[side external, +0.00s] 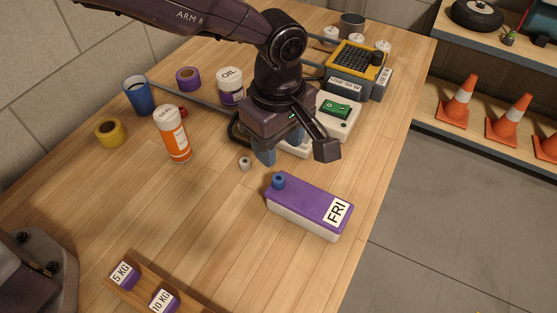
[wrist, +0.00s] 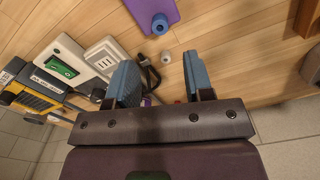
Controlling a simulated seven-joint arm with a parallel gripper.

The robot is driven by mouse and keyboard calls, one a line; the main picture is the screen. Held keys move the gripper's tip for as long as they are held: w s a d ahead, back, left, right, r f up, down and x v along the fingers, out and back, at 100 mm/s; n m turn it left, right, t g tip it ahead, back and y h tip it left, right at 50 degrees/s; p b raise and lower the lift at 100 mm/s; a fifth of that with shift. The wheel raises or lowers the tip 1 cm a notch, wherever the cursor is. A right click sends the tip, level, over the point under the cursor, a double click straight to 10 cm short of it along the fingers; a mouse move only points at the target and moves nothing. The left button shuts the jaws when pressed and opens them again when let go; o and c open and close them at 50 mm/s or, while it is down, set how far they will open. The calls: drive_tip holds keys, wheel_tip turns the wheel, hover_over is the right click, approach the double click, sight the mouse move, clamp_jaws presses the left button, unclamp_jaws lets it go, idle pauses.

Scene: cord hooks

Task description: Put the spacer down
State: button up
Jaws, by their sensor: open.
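A small pale grey ring (side external: 245,163), which looks like a spacer, lies on the wooden table. A blue ring-like piece (side external: 279,181), also spacer-like, stands on the left end of the purple lid of the FRI box (side external: 310,205); I cannot tell which is the task's spacer. My gripper (side external: 265,156) is open and empty, above the table just right of the grey ring and behind the box. In the wrist view, the grey ring (wrist: 166,57) shows beyond the gap between my blue fingers (wrist: 160,70), and the blue piece (wrist: 160,23) is farther up.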

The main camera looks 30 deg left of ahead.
drive_tip(key=shift+r, duration=1.75)
drive_tip(key=s+a+r+m+t+h, duration=0.1)
drive_tip(key=s+a+r+m, duration=0.2)
drive_tip(key=a+r, duration=0.55)
drive_tip(key=s+a+r+m+t, duration=0.1)
drive_tip(key=s+a+r+m, duration=0.15)
drive_tip(key=a+r, duration=0.6)
drive_tip(key=s+a+m+t+y, duration=0.1)
drive_tip(key=s+a+m+t, duration=0.2)
drive_tip(key=s+a+m, duration=0.6)
drive_tip(key=s+a, duration=0.4)
drive_tip(key=s, duration=0.2)
drive_tip(key=shift+f+t, duration=0.25)
drive_tip(key=shift+t, duration=0.05)
